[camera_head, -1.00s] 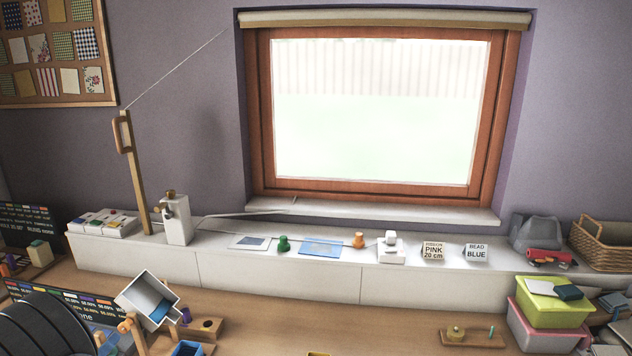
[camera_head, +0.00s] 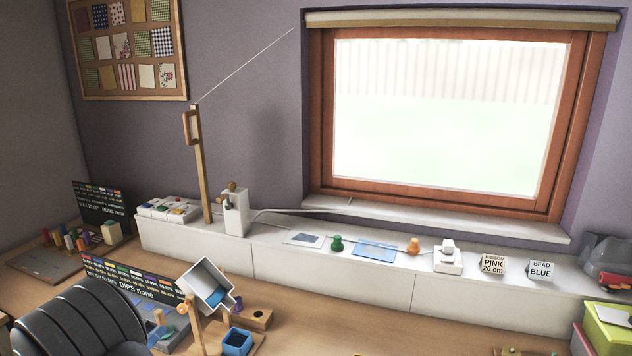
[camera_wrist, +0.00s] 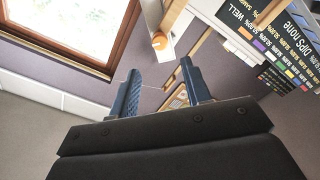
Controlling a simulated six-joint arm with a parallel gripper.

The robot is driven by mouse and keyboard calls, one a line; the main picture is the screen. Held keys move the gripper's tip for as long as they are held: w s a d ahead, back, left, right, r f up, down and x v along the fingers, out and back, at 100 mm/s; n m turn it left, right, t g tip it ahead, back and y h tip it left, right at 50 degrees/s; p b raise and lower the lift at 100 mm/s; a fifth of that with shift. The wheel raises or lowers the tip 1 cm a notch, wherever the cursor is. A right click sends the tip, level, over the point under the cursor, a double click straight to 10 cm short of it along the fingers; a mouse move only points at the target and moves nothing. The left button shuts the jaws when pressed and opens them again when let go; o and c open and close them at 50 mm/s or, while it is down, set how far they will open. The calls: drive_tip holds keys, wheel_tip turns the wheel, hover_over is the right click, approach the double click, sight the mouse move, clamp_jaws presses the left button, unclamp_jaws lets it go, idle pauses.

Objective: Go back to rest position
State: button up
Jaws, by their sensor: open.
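My gripper (camera_wrist: 160,80) shows in the wrist view with two blue fingers spread apart and nothing between them. It is raised and tilted, with the window (camera_wrist: 75,22) to the upper left and a black screen (camera_wrist: 285,35) to the upper right beyond the fingers. In the head view a dark ribbed part of my arm fills the lower left, and the fingers cannot be made out there.
Near my arm, a tilted white box (camera_head: 207,283) sits on a wooden stand, with a blue cup (camera_head: 237,342) beside it. A white ledge (camera_head: 300,270) carries several small items and cards reading PINK and BLUE (camera_head: 541,268). Green-lidded box (camera_head: 612,325) stands right.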

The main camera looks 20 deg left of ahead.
sight(181, 310)
drive_tip(key=w, duration=1)
drive_tip(key=shift+s+n, duration=0.15)
drive_tip(key=shift+n, duration=0.35)
drive_tip(key=n, duration=0.7)
drive_tip(key=shift+n, duration=0.4)
drive_tip(key=s, duration=0.8)
drive_tip(key=shift+s, duration=0.4)
